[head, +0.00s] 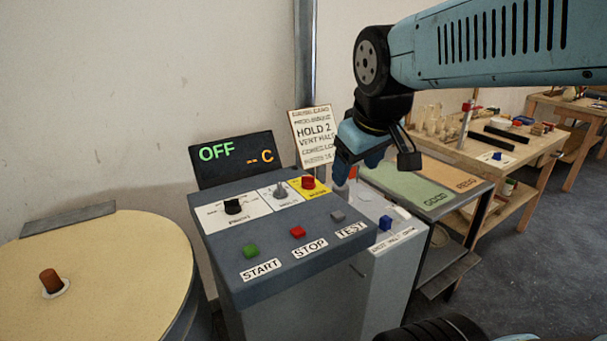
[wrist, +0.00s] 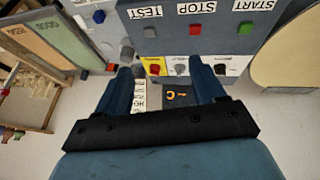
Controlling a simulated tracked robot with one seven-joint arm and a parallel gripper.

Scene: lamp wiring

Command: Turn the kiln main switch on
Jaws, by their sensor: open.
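The control console (head: 280,230) has a dark display (head: 232,160) reading OFF and "-- C". Its upper panel carries a black knob (head: 233,206), a grey lever switch (head: 280,192) and a red knob (head: 308,182) on a yellow plate. The small labels are too blurred to show which one is the main switch. My gripper (head: 362,165) is open and empty, above and right of the red knob. In the wrist view, the red knob (wrist: 155,69) appears between the open fingers (wrist: 160,67), with the grey lever (wrist: 180,69) beside it.
START (head: 250,251), STOP (head: 297,232) and TEST (head: 337,215) buttons sit on the console front. A paper note (head: 312,137) stands behind it. A round cream-topped drum (head: 110,265) is at left. A blue switch (head: 385,222) and a workbench (head: 480,135) are at right.

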